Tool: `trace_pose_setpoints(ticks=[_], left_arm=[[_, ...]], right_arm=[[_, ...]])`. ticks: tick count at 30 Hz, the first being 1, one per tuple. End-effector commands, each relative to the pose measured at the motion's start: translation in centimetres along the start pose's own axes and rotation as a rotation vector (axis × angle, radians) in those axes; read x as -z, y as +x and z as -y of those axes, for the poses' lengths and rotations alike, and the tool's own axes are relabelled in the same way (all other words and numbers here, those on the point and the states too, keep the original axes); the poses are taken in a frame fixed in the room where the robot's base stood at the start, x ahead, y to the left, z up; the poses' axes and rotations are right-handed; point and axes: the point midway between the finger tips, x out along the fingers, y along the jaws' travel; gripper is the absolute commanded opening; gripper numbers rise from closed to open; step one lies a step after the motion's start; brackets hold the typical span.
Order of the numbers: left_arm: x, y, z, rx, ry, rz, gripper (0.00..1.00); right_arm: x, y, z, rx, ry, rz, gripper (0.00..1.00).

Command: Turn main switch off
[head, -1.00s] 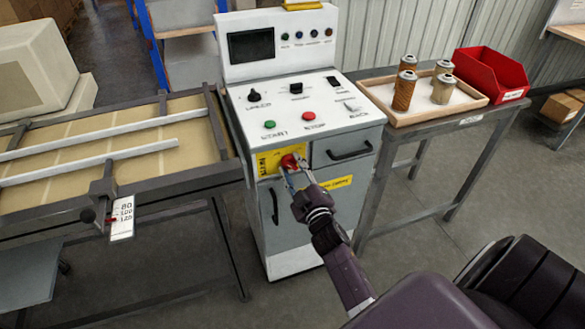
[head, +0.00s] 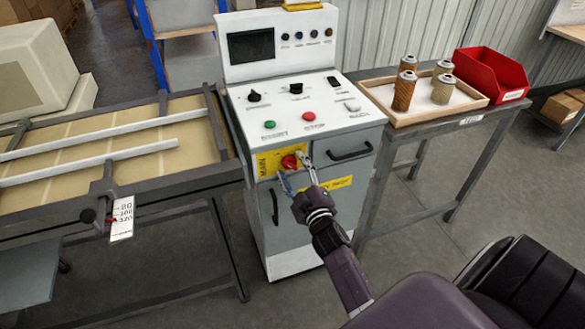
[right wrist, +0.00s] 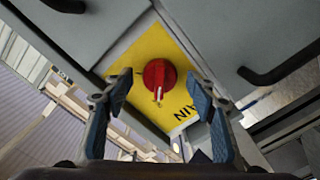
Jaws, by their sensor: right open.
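The main switch is a red rotary knob (head: 290,162) on a yellow plate (head: 267,165) marked MAIN, on the front of the grey and white control cabinet (head: 302,118). In the right wrist view the red knob (right wrist: 160,75) sits ahead, between and beyond my fingertips, with a pale pointer mark near its lower edge. My right gripper (head: 295,170) is open at the plate, its fingers spread to either side of the knob. In the right wrist view both blue-padded fingers (right wrist: 161,98) stand clear of the knob. My left gripper is not in view.
The cabinet's top panel has a green button (head: 270,124), a red button (head: 309,116) and other controls. A black drawer handle (head: 349,152) is just right of the switch.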

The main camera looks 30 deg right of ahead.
Motion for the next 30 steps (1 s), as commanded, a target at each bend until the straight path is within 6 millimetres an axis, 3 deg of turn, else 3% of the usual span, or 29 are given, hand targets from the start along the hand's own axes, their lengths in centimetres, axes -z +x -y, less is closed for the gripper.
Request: trace_pose_setpoints(ticks=[18, 30], left_arm=[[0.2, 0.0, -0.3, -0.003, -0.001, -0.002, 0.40], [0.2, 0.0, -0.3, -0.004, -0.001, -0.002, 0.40]], right_arm=[[-0.1, -10.4, 0.1, 0.001, 0.000, 0.002, 0.52], [0.0, -11.7, 0.0, 0.000, -0.001, 0.000, 0.52]])
